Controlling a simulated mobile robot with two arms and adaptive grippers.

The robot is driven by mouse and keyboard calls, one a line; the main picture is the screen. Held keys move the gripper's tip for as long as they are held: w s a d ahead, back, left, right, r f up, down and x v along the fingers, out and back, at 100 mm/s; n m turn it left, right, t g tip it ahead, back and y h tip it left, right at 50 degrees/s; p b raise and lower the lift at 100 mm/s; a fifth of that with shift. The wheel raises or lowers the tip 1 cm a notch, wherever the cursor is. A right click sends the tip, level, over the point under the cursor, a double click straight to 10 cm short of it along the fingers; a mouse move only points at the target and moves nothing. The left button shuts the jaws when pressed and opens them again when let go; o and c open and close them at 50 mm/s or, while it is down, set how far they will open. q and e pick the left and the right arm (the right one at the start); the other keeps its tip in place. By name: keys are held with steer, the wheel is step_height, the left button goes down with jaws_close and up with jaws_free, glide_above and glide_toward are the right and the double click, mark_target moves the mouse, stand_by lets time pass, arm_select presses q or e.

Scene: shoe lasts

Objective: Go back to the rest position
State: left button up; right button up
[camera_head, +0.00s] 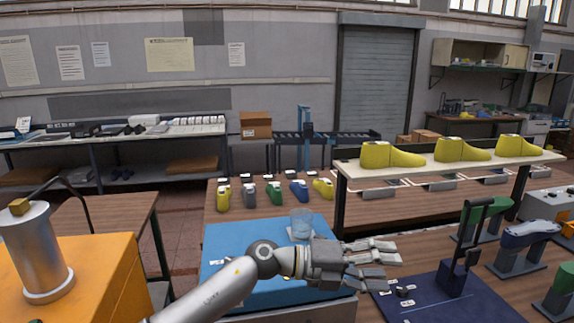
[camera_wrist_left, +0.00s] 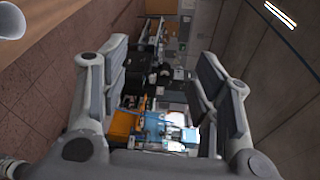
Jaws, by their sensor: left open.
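My left gripper (camera_head: 372,262) reaches in from the lower left in the head view, over the edge of a blue mat (camera_head: 228,240) and beside a dark blue mat (camera_head: 425,300). Its fingers are apart with nothing between them. The left wrist view also shows the open fingers (camera_wrist_left: 165,85), with the room small and far beyond them. My right gripper does not show in either view.
Yellow shoe lasts (camera_head: 390,155) stand on a raised shelf (camera_head: 345,168) at right. Smaller coloured lasts (camera_head: 274,192) stand on the bench behind. A dark upright stand (camera_head: 455,272) and green and blue lasts (camera_head: 530,232) are at right. An orange cabinet (camera_head: 105,285) is at left.

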arm_select(q)
steer(key=w+a+r+n+t+y, duration=0.25)
steer(key=a+n+t, duration=0.75)
steer(key=n+t, duration=0.7)
steer(key=s+a+f+n+y, duration=0.2)
steer(key=a+f+n+y, duration=0.9)
steer(key=a+f+n, duration=0.4)
steer(key=s+a+f+n+g+y, duration=0.25)
steer(key=s+a+f+g, duration=0.35)
steer(key=s+a+f, duration=0.45)
steer(key=s+a+f+n+g, duration=0.1)
steer(key=s+f+g, duration=0.3)
steer(key=s, duration=0.6)
steer(key=s+a+f+g, duration=0.2)
steer(key=s+f+g, duration=0.15)
steer(key=s, duration=0.65)
step_height(320, 180, down, 31)
steer(key=s+g+b, duration=0.1)
steer(key=b, duration=0.4)
steer(key=s+a+f+g+b, duration=0.1)
steer(key=s+f+b, duration=0.4)
steer(key=s+f, duration=1.2)
step_height(320, 180, down, 4)
steer(key=shift+a+y, duration=0.4)
steer(key=shift+a, duration=0.5)
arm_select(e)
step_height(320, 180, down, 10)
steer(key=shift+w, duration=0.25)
